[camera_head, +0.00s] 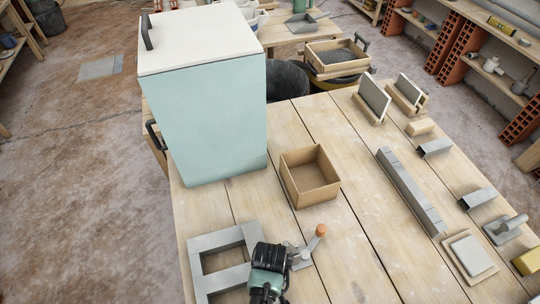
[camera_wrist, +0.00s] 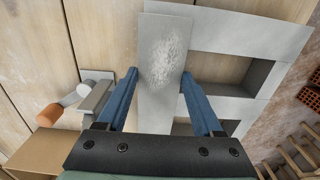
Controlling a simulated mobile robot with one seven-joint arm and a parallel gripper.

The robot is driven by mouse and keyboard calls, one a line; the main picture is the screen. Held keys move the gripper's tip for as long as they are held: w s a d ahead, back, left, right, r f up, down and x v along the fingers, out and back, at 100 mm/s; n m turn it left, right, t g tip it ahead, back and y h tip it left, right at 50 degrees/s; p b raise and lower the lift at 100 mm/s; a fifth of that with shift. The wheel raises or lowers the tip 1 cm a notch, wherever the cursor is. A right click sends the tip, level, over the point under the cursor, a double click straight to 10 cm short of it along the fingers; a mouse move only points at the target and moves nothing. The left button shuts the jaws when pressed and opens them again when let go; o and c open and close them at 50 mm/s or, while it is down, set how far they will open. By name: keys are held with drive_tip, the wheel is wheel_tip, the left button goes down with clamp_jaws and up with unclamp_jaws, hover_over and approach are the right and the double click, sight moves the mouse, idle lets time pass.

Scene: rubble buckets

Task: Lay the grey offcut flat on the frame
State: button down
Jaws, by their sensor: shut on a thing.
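The grey frame (camera_head: 214,239) lies on the workbench at the lower left in the head view. It also shows in the wrist view (camera_wrist: 240,32), with openings between its bars. My gripper (camera_wrist: 160,73) is shut on the grey offcut (camera_wrist: 160,45), a flat slab with a pale scuffed patch, one blue finger on each side. The offcut overlaps one side of the frame in the wrist view. I cannot tell whether it touches the frame. In the head view my gripper (camera_head: 268,275) is at the frame's right side and mostly hides the offcut.
A grey clamp with an orange knob (camera_head: 320,231) stands just right of my gripper. An open cardboard box (camera_head: 310,178) and a tall pale-green cabinet (camera_head: 215,120) stand behind. A long grey bar (camera_head: 408,190) lies to the right. Bare planks lie between.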

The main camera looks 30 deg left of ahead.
drive_tip(key=shift+f, duration=0.45)
unclamp_jaws()
wheel_tip(320, 180, up, 13)
drive_tip(key=b, duration=0.1)
idle(0.5)
drive_tip(key=shift+w, duration=0.1)
